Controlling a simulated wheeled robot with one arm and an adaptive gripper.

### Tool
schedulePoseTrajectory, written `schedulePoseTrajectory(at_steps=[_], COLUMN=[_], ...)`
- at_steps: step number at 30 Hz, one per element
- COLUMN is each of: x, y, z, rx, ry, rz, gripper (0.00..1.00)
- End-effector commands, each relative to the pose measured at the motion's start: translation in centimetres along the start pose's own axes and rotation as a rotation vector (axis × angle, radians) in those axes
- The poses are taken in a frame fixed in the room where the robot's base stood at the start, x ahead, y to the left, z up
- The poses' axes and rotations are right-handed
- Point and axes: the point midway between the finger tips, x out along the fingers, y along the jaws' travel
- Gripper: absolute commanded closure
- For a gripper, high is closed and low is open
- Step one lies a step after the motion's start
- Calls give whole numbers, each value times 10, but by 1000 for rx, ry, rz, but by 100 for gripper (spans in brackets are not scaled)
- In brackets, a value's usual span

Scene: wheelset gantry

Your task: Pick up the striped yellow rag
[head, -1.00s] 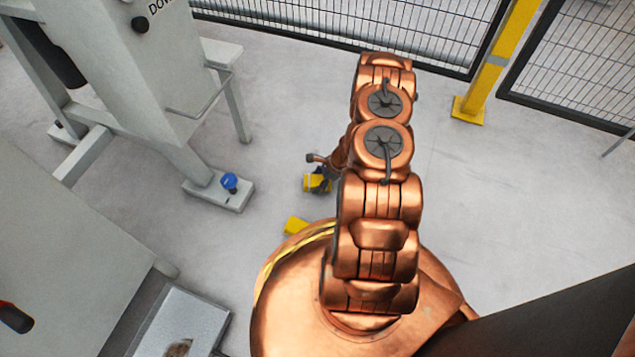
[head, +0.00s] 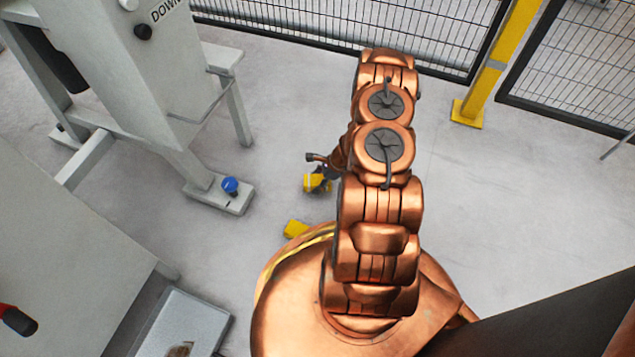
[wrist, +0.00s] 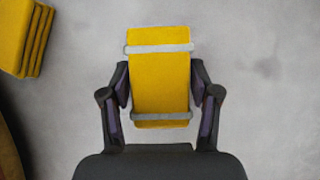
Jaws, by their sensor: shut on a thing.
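The striped yellow rag (wrist: 160,85) is a folded yellow block with two pale grey bands across it, upright in the middle of the wrist view. My gripper (wrist: 160,90) is shut on it, with one dark finger against each side. In the head view the rag (head: 315,183) shows as a small yellow patch beside my gripper (head: 325,178), which my arm partly hides. The head view does not show clearly how far the rag is above the floor.
A second yellow folded stack (wrist: 24,38) lies at the upper left of the wrist view; a yellow piece (head: 296,228) shows beside my base. A grey machine frame (head: 150,80) with a blue-capped foot (head: 230,185) stands left. A mesh fence (head: 350,30) and yellow post (head: 490,65) stand behind.

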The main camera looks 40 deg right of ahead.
Motion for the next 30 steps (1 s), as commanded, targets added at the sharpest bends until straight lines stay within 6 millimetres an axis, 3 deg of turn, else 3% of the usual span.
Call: schedulePoseTrajectory(at_steps=[3,30], x=[-18,-46], y=[0,107], z=[11,-25], rx=[-1,4], ry=[-1,-1], rz=[-1,-1], gripper=[79,79])
